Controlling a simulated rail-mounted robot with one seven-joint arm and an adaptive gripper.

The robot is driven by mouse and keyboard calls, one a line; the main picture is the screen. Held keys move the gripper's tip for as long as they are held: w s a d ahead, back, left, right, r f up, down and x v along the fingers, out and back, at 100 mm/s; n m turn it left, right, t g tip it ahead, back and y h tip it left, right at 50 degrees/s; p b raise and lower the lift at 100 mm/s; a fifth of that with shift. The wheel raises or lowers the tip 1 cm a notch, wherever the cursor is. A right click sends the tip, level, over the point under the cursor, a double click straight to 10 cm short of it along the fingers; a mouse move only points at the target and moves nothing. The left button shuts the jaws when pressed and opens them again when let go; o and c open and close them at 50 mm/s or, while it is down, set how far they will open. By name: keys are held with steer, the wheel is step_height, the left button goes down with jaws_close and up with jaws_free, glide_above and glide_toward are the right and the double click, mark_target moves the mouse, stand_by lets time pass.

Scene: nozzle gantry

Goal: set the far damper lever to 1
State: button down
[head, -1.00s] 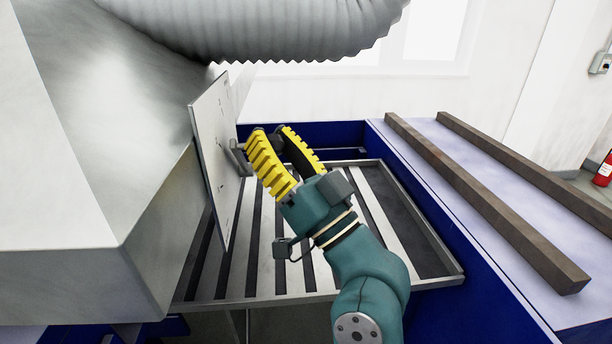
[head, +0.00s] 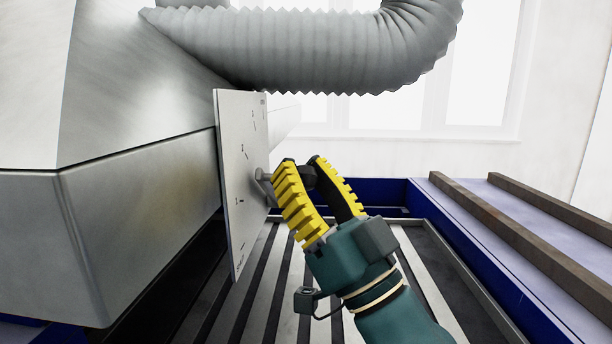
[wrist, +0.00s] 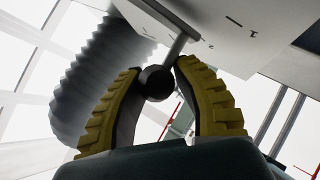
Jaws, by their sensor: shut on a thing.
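A pale upright panel (head: 236,190) with small dark marks carries a grey metal lever (head: 264,175) with a dark round knob (head: 308,177). My gripper (head: 299,164), with yellow ribbed fingers, is shut on the knob, on the right side of the panel. In the wrist view the knob (wrist: 156,82) sits between the fingers, and the lever's rod (wrist: 178,48) runs up to the panel (wrist: 215,22). A few tick marks and a 1-like mark show there, right of the rod. The mark the lever points to cannot be read. Only this one lever is clearly visible.
A large metal hood (head: 120,220) stands left of the panel. A grey corrugated hose (head: 300,50) hangs above. Below is a slatted bed (head: 262,290) in a blue frame (head: 395,192). Brown bars (head: 500,225) lie on the right. Space right of my gripper looks clear.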

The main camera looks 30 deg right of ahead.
steer(key=c, duration=0.6)
jaws_free()
steer(key=shift+c, duration=0.2)
steer(key=shift+r, duration=0.1)
step_height(320, 180, up, 10)
steer(key=shift+f, duration=0.1)
